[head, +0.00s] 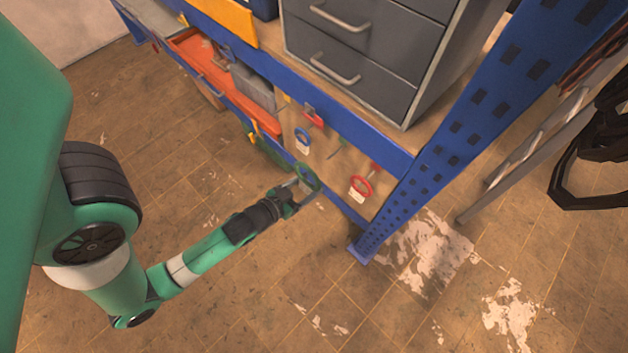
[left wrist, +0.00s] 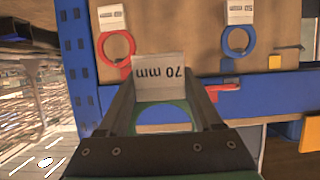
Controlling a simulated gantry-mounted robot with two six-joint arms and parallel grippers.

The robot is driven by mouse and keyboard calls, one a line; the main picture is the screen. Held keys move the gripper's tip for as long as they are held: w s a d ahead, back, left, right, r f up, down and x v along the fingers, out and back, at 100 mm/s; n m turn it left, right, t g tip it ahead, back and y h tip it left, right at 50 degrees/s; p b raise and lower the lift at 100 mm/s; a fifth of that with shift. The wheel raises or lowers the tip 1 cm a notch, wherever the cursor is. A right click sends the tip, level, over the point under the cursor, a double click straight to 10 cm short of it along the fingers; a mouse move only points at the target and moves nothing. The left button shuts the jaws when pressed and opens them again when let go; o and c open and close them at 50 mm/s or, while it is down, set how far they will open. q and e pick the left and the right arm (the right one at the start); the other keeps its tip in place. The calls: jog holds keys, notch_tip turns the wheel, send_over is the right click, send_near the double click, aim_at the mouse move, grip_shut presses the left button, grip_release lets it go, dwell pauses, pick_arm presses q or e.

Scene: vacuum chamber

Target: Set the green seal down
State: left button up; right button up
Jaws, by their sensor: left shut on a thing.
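My left gripper (head: 297,190) is shut on the green seal (head: 309,178), a ring with a white tag, in front of the blue shelf unit. In the left wrist view the green seal (left wrist: 163,106) sits between the two fingers (left wrist: 165,112), its tag (left wrist: 160,72) reading "70 mm". Part of the ring is hidden by the gripper body.
A blue upright post (head: 425,140) stands right of the board. Grey drawers (head: 350,45) stand on the shelf above. An orange tray (head: 205,65) is at upper left. A ladder (head: 540,140) leans at right. The tiled floor (head: 230,300) is open below.

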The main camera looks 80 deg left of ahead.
pick_arm(q)
jog(key=shift+a, duration=0.1)
dwell(0.3)
jog(key=w+d+r+m+t+h, duration=0.1)
jog(key=w+d+r+m+h, duration=0.2)
jog(key=w+d+r, duration=0.35)
jog(key=w+d+r+m+t+h, duration=0.1)
jog(key=w+d+r+m+h, duration=0.25)
jog(key=d, duration=0.55)
notch_tip(320, 180, up, 19)
jog(key=s+p, duration=0.1)
jog(key=p, duration=2.6)
jog(key=shift+p, duration=0.3)
jog(key=shift+r+h, duration=0.15)
jog(key=shift+h, duration=0.1)
